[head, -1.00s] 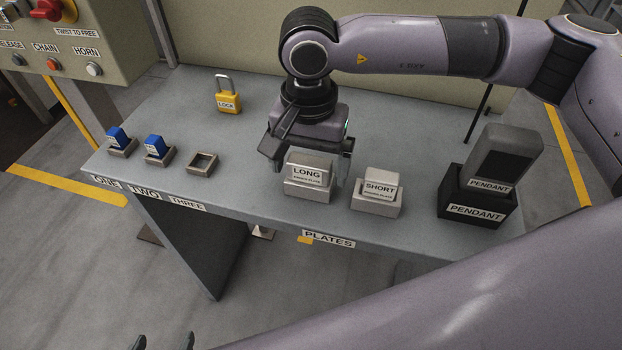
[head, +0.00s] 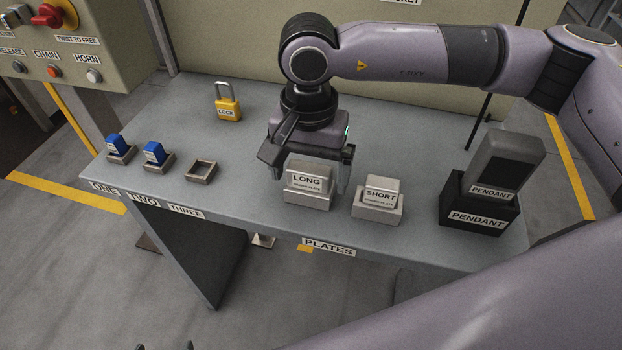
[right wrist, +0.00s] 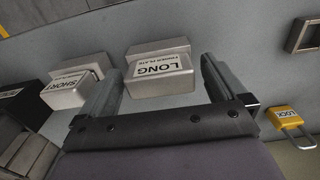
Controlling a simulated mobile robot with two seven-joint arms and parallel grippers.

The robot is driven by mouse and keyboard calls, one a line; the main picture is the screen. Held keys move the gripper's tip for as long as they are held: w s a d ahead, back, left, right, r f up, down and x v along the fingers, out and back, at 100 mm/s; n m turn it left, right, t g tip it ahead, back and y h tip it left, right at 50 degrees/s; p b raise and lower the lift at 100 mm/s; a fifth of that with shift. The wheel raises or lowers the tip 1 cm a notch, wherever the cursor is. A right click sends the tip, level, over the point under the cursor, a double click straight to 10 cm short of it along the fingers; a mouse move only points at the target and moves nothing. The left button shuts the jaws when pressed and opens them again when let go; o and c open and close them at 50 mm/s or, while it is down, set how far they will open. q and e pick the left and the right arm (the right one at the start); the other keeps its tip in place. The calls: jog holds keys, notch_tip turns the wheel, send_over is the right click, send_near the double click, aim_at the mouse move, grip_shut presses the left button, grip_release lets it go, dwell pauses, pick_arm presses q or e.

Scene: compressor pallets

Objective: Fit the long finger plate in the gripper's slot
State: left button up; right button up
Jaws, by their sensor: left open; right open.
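The long finger plate (head: 307,182) is a pale grey block with a LONG label, seated in a grey holder (head: 308,201) near the table's front edge. My right gripper (head: 309,176) is above and behind it, pointing down, jaws open. In the right wrist view the long plate (right wrist: 158,68) shows between the two spread fingers, and no grip on it is visible. Whether the fingers touch it I cannot tell. Only the fingertips of my left gripper (head: 165,347) show at the bottom edge of the head view, apart and empty. No slot is visible on either gripper.
The short finger plate (head: 380,191) sits in its holder to the right, close by. A pendant (head: 500,160) stands in a black holder further right. A yellow padlock (head: 228,108), two blue pieces in holders and an empty holder (head: 201,172) are left. The table between is clear.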

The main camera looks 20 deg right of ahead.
aim_at(309, 169)
jog(key=shift+b, duration=0.35)
dwell(0.4)
jog(key=c, duration=1.3)
jog(key=shift+r+p, duration=1.35)
jog(key=shift+r, duration=1.7)
jog(key=shift+r, duration=0.25)
jog(key=shift+s, duration=0.1)
